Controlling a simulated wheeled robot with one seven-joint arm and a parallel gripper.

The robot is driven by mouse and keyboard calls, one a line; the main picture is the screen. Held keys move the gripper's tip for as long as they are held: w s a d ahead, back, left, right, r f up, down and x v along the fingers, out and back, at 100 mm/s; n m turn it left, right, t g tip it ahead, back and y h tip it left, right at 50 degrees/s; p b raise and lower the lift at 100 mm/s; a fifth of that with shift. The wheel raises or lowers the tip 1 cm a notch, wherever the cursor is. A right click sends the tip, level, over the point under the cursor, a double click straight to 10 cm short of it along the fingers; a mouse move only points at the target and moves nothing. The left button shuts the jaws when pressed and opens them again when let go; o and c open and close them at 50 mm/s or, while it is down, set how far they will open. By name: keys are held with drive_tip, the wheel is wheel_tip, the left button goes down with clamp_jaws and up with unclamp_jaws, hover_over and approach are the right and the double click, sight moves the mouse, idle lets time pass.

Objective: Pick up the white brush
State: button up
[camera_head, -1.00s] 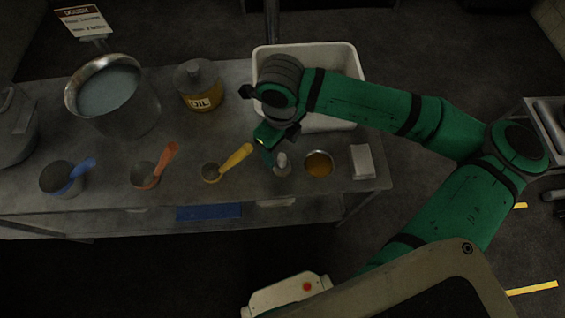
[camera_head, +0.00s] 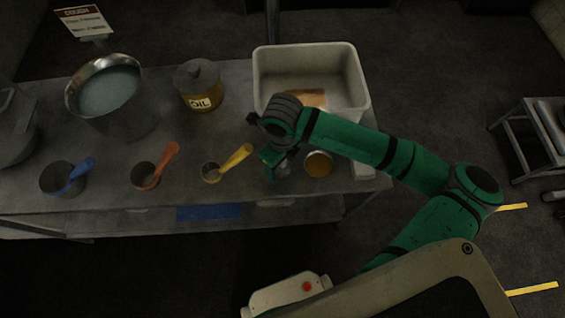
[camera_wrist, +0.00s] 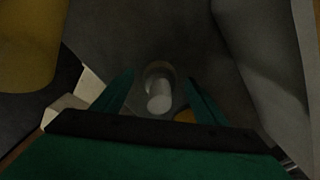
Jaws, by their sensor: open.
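The white brush (camera_head: 284,171) stands on the front part of the metal table, mostly hidden by my gripper in the head view. In the wrist view, a pale upright cylinder, which looks like the brush handle (camera_wrist: 159,97), shows end-on between the two green fingers. My gripper (camera_wrist: 160,80) is open and points down over it, with a finger on either side. My gripper also shows in the head view (camera_head: 275,167). I cannot tell whether the fingers touch the brush.
A small bowl of orange-brown contents (camera_head: 318,164) stands close on the right. A yellow-handled cup (camera_head: 212,173) is on the left. Behind are an oil jar (camera_head: 201,86), a steel pot (camera_head: 132,120) and a white bin (camera_head: 358,82). The table's front edge is near.

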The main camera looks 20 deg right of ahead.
drive_tip(key=c, duration=1.2)
drive_tip(key=shift+d+r, duration=0.1)
drive_tip(key=shift+r, duration=0.05)
drive_tip(key=shift+c, duration=0.2)
